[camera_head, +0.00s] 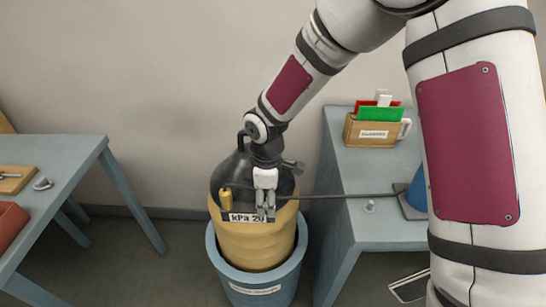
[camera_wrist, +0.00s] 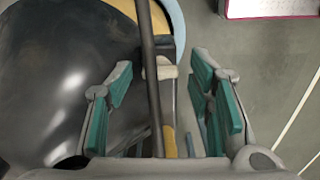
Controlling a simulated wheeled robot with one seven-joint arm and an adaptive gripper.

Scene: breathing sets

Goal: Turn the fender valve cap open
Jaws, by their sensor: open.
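The fender (camera_head: 255,250) is a yellow body with a black top (camera_head: 226,175), standing upright in a blue tub. The black top fills the left of the wrist view (camera_wrist: 60,85). A small brass-coloured cylinder (camera_head: 226,199), possibly the valve cap, sits at its front left. My gripper (camera_head: 265,213) points down at the fender's front, right of that cylinder. In the wrist view my gripper (camera_wrist: 162,100) is open. A dark hose (camera_wrist: 151,80) and a small pale piece (camera_wrist: 162,70) show between the fingers; I cannot tell whether that piece is the cap.
The blue tub (camera_head: 255,278) stands between two blue-grey tables. The right table (camera_head: 367,166) holds a wooden box (camera_head: 375,131) with red and green cards and a blue object (camera_head: 417,190). The hose (camera_head: 345,196) runs from there to the fender. The left table (camera_head: 60,150) carries trays.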

